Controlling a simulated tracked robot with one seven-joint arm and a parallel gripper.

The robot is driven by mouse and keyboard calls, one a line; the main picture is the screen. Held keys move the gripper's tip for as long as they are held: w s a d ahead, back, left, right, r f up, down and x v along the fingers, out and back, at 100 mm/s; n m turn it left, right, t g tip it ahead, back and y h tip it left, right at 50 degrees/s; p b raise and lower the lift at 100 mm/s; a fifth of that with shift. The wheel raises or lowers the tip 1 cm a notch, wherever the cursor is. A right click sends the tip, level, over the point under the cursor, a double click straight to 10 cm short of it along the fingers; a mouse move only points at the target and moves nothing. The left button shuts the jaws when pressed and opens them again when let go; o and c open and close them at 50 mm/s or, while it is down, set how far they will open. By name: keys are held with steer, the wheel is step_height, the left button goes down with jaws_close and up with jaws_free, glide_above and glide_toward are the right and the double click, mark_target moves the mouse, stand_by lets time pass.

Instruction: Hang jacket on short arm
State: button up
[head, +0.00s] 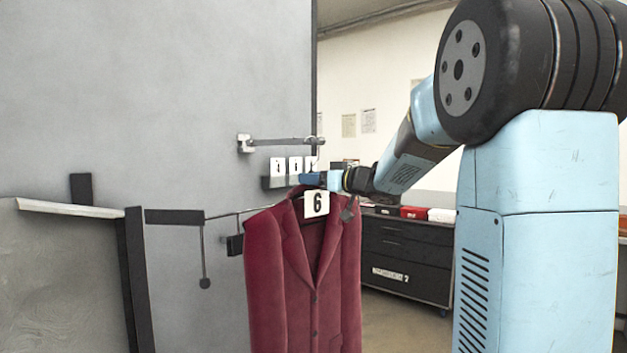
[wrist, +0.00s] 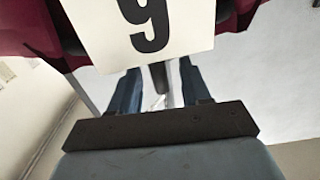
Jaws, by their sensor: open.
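The maroon jacket (head: 297,270) hangs upright in the head view on a dark hanger, with a white number 6 tag (head: 317,204) at its collar. My gripper (head: 320,180) is at the hanger top, just above the tag. In the wrist view the tag (wrist: 150,30) appears inverted, and the blue fingers (wrist: 160,90) stand apart with a dark narrow piece between them. A short grey arm (head: 280,143) sticks out from the wall panel above my gripper. A thin lower rod (head: 232,214) runs behind the jacket's shoulder. What bears the hanger's hook is hidden.
A small rail with white number cards (head: 293,166) is close behind my gripper. A dark post and rail (head: 135,270) stand at left, with a hanging pendulum-like rod (head: 204,258). A black drawer cabinet (head: 405,250) stands behind at right.

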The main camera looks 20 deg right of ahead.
steer(key=s+d+m+t+h, duration=0.1)
steer(key=s+d+m+h, duration=0.35)
steer(key=s+h, duration=0.2)
steer(key=s+d+m+t+h, duration=0.1)
steer(key=s+d+m+h, duration=0.2)
steer(key=s+d+h, duration=0.4)
steer(key=s+a+f+g+y, duration=0.1)
steer(key=s+a+f+g, duration=0.4)
steer(key=s+f, duration=0.4)
steer(key=s+a+f+g+y, duration=0.2)
steer(key=s+a+f+g, duration=0.4)
steer(key=s, duration=0.9)
step_height(320, 180, down, 4)
steer(key=shift+a+r, duration=0.1)
steer(key=shift+a, duration=0.15)
steer(key=shift+c, duration=0.4)
